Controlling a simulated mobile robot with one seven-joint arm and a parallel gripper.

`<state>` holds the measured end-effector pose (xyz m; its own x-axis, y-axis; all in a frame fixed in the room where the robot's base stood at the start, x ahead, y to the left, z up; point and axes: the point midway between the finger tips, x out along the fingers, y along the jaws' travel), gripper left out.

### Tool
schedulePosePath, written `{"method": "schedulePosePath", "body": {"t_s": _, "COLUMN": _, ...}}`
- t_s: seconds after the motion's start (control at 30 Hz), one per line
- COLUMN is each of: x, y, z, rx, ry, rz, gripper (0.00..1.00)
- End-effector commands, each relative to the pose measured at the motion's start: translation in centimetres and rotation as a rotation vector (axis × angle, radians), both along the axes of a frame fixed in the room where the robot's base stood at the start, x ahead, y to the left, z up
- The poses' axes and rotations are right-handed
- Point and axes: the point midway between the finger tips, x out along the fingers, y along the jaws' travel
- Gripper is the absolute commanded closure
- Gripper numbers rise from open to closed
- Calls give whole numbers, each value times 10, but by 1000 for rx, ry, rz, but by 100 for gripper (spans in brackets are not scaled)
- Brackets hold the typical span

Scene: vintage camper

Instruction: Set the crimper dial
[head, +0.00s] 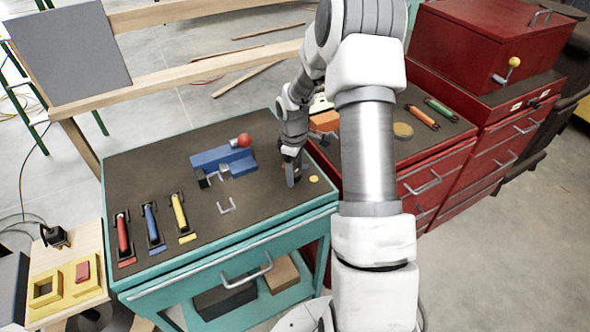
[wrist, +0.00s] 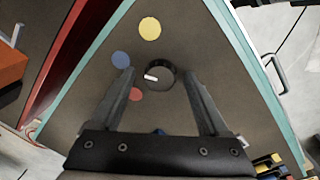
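The dial (wrist: 161,76) is a dark round knob with a short white mark on its left side, seen in the wrist view. The mark points left, between a blue dot (wrist: 121,60) and a red dot (wrist: 135,96). A yellow dot (wrist: 150,29) lies above the dial; it also shows in the head view (head: 314,179). My gripper (wrist: 159,68) is open, with one finger on each side of the dial and gaps visible between. How far the fingertips stand above the surface I cannot tell. In the head view my gripper (head: 292,178) hides the dial.
A blue device (head: 222,158) with a red ball stands left of my gripper on the teal cart (head: 250,229). Red, blue and yellow-handled tools lie at the cart's left. A red cabinet (head: 430,178) with tools stands on the right.

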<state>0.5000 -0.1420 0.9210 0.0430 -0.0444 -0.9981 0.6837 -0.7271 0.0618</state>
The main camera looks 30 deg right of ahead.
Motion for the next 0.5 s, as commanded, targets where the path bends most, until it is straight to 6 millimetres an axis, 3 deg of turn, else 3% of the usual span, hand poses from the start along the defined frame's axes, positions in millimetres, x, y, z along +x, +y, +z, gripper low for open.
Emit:
{"method": "schedulePosePath", "body": {"t_s": 0.3, "x": 0, "y": 0, "z": 4, "rx": 0, "ry": 0, "rz": 0, "gripper": 22}}
{"method": "schedulePosePath", "body": {"t_s": 0.5, "x": -1, "y": 2, "z": 35, "rx": -1, "ry": -3, "rz": -1, "gripper": 22}}
